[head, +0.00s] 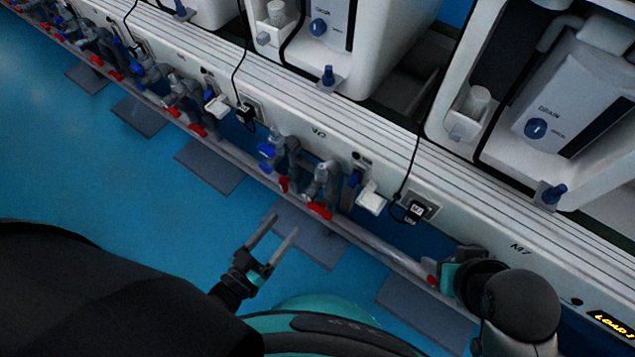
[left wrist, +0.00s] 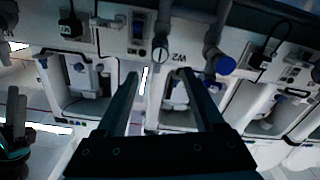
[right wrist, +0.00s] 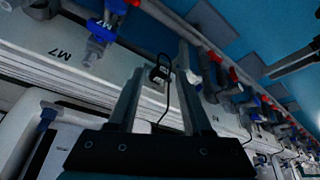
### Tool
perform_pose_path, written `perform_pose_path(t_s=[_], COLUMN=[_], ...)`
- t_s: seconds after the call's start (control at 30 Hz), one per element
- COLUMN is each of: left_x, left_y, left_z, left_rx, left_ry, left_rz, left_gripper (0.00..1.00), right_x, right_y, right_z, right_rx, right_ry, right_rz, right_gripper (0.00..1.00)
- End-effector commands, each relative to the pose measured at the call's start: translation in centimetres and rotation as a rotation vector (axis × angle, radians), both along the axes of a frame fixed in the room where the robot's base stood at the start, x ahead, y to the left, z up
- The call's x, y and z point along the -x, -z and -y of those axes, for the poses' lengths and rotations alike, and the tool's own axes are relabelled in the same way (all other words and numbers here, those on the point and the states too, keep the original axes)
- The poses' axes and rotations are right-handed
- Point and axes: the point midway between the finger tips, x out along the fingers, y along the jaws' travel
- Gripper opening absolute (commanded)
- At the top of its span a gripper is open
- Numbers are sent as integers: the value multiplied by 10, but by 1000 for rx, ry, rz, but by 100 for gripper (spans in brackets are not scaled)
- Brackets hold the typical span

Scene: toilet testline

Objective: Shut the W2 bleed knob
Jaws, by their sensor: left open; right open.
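The W2 station on the white rail (head: 319,133) carries grey pipework with a blue round knob (head: 268,150) and red levers (head: 320,210). I cannot tell for sure which part is the bleed knob. My left gripper (head: 283,228) is open and empty, below and apart from the W2 pipework. Its fingers (left wrist: 158,75) point up at the rail. My right gripper (right wrist: 163,62) is open; its fingers are mostly hidden in the head view.
A black plug (head: 415,209) with a hanging cable sits right of W2. White toilet units (head: 575,110) stand behind the rail. A similar station with red levers (head: 197,130) lies to the left. Dark mats (head: 210,165) lie on the open blue floor in front.

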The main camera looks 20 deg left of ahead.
Motion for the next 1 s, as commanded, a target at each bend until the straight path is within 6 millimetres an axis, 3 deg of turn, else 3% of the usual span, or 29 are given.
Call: perform_pose_path(t_s=[0.2, 0.5, 0.7, 1.0], left_x=[-44, -96, -118, -130], left_y=[-1, 1, 1, 0], left_z=[16, 35, 43, 48], left_rx=[1, -1, -1, -2], left_ry=[1, 1, 0, 1], left_rz=[5, 1, -1, -1], left_gripper=[70, 70, 70, 70], right_x=[-2, -25, -35, -41], right_y=[-3, 6, 7, 6], right_z=[-3, -24, -37, -44], right_rx=[-9, -72, -111, -136], right_ry=[-5, -42, -59, -67], right_rz=[28, 183, 271, 329], right_gripper=[50, 50, 50, 50])
